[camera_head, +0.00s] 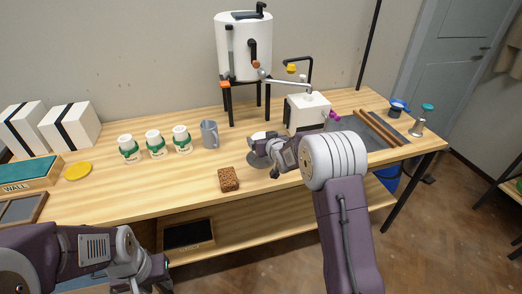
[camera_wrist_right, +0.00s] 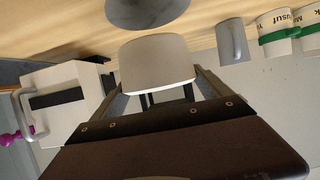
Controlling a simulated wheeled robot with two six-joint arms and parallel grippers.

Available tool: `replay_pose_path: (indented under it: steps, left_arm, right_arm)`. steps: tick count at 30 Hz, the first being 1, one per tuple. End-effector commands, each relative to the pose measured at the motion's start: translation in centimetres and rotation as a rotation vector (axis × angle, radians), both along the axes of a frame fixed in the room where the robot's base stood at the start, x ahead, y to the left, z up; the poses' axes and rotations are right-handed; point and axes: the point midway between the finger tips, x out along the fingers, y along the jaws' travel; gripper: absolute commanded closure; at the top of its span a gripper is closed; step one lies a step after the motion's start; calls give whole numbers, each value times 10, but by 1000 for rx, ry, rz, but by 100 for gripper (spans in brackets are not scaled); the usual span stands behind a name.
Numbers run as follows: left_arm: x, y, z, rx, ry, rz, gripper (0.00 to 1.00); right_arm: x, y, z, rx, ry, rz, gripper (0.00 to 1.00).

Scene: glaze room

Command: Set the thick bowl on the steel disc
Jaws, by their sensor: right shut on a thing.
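The thick bowl, plain white, shows in the right wrist view (camera_wrist_right: 157,64) between the two fingers of my right gripper (camera_wrist_right: 158,92). In the head view my right gripper (camera_head: 266,146) is shut on the bowl (camera_head: 257,136), close to the steel disc (camera_head: 256,162). The disc is a flat grey round on the table, partly hidden by the gripper; it also shows in the right wrist view (camera_wrist_right: 148,10), beyond the bowl. I cannot tell whether bowl and disc touch. My left gripper (camera_head: 158,272) hangs low before the table's front edge, its fingers unclear.
A grey mug (camera_head: 210,134) and several white cups with green bands (camera_head: 155,143) stand left of the disc. A brown sponge-like block (camera_head: 228,179) lies in front. A white box-shaped device (camera_head: 307,112) and a tall white tank (camera_head: 243,48) stand behind.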

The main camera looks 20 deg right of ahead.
Motion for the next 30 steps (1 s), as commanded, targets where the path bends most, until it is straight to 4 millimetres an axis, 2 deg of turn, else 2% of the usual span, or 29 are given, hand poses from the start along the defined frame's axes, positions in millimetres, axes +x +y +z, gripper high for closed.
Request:
replay_pose_path:
  steps: [3, 9, 16, 27, 28, 29, 30]
  left_arm:
    - [0, 0, -1, 0, 0, 0, 64]
    - [0, 0, -2, 0, 0, 0, 64]
    - [0, 0, -8, 0, 0, 0, 64]
    - [0, 0, -12, 0, 0, 0, 64]
    - [0, 0, -10, 0, 0, 0, 64]
    - [0, 0, -10, 0, 0, 0, 64]
    - [0, 0, -10, 0, 0, 0, 64]
  right_arm:
    - [15, 6, -8, -1, -4, 0, 69]
    - [19, 7, -13, 0, -2, -1, 69]
    - [18, 7, -50, -1, 0, 0, 69]
    - [18, 7, -55, 0, -3, 0, 69]
    - [18, 7, -55, 0, 0, 0, 4]
    - [18, 7, -54, 0, 0, 0, 0]
    - [18, 7, -54, 0, 0, 0, 0]
